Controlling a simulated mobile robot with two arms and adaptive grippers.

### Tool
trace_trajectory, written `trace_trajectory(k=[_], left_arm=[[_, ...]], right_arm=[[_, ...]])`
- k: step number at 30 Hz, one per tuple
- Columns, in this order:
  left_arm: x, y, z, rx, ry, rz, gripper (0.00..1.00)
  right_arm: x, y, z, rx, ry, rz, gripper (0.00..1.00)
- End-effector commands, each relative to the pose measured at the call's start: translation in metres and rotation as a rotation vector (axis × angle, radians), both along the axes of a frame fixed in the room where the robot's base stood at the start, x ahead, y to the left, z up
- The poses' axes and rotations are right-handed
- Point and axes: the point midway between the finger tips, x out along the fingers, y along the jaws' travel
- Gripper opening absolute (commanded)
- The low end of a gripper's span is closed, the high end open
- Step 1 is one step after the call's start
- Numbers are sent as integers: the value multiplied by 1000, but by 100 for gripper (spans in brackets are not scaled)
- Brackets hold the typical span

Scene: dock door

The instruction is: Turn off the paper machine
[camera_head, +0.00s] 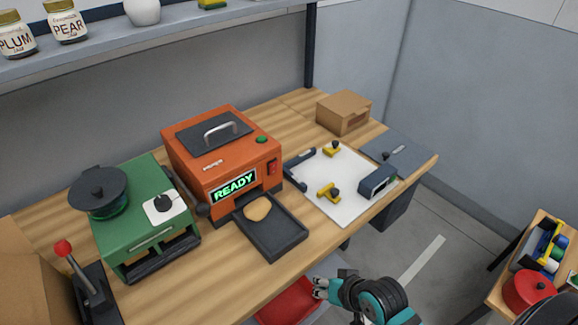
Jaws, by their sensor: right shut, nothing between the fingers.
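An orange machine (205,180) stands on the wooden bench, with a dark lid and a metal handle on top. Its front display (234,186) is lit and reads READY. A red switch (272,167) is on its front at the right, and a green button (261,139) is on top near the right edge. I see no label saying paper machine. My right gripper (319,287) is shut and empty, below and in front of the bench edge, well apart from the orange machine. My left gripper is not in view.
A dark tray (284,239) with a tan round piece juts from the orange machine. A green machine (125,233) stands left, and a red-knobbed lever (64,250) farther left. A white board (335,202) with yellow clamps lies right. A cart (505,287) stands at far right.

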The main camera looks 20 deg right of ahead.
Motion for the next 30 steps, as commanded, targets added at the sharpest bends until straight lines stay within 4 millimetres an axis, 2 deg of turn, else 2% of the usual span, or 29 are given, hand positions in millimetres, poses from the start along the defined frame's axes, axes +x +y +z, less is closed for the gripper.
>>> trace_trajectory(k=[1,6,11,15,19,24,30], left_arm=[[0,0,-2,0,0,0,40],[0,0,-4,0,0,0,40],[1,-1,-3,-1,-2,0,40],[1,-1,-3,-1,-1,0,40],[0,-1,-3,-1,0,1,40],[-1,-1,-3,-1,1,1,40],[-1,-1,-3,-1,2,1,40]], right_arm=[[0,2,17,13,-18,1,0],[-6,10,65,53,-60,3,0],[34,6,94,309,-169,-165,0],[66,-4,129,573,-258,-307,0],[87,-17,160,802,-319,-412,0],[99,-28,181,958,-350,-476,0],[100,-29,184,978,-355,-482,0]])
